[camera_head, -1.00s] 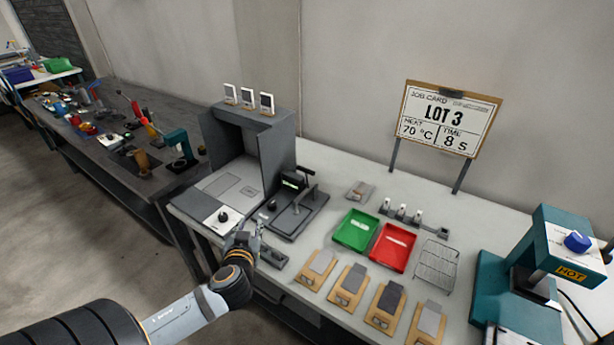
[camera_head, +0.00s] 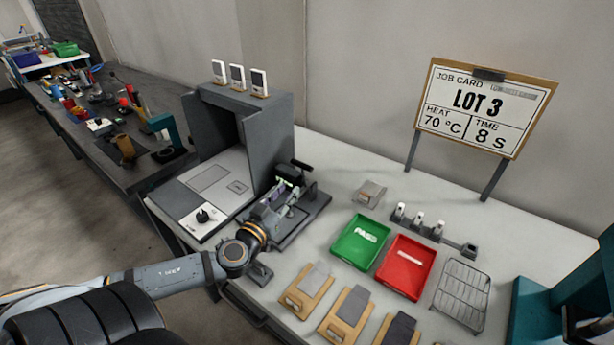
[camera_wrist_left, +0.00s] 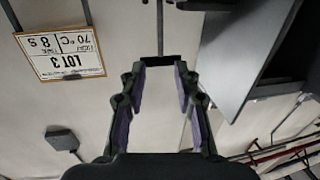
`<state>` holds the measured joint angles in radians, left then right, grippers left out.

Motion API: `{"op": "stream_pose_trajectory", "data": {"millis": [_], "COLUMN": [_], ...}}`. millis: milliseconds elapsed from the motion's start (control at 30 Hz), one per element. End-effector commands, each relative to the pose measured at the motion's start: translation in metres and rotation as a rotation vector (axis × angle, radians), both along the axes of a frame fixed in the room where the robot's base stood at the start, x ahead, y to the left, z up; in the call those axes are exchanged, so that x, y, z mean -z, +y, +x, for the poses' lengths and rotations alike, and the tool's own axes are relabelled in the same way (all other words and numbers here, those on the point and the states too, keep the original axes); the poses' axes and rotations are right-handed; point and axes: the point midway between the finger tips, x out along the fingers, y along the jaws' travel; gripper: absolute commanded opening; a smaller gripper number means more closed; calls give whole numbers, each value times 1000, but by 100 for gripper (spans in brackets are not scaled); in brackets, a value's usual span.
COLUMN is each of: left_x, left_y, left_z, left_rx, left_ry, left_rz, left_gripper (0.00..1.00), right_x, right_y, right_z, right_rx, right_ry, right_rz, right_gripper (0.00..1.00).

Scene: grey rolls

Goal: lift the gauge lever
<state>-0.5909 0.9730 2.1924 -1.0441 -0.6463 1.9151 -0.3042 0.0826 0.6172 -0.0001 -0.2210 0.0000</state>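The gauge is a dark grey device on the bench; its base (camera_head: 313,207) shows beside my left arm in the head view, with a black head (camera_head: 291,172) at its back. My left gripper (camera_head: 281,192) is over the gauge and covers much of its lever. In the left wrist view the left gripper (camera_wrist_left: 160,72) is open, its purple-padded fingers apart. A dark crossbar on a thin post, seemingly the gauge lever (camera_wrist_left: 154,60), shows at the fingertips. I cannot tell whether they touch it. My right gripper is not in view.
A grey hooded station (camera_head: 262,140) stands just left of the gauge. A green tray (camera_head: 345,250), a red tray (camera_head: 388,284) and a wire rack (camera_head: 478,292) lie to the right. A job card board (camera_head: 515,85) stands behind. Wooden-based pieces (camera_head: 296,302) line the front edge.

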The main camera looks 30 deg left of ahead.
Motion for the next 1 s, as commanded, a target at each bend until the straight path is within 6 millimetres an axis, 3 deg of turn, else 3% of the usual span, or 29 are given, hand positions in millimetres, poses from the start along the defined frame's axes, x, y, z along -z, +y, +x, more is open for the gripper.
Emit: {"op": "stream_pose_trajectory", "data": {"millis": [100,267,500,800,1000], "left_x": [2,4,2,-2,1], "left_y": [0,3,7,12,12], "left_z": [0,10,54,97,104], "left_rx": [0,-7,-5,-4,0], "left_ry": [0,-3,-8,0,0], "left_rz": [0,-2,-9,-5,-1], "left_gripper": [31,31,31,31,31], "right_x": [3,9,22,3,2], "right_y": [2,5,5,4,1], "right_z": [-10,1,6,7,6], "right_rx": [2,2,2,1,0], "right_ry": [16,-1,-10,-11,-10], "right_rz": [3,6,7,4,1], "right_gripper": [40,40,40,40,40]}}
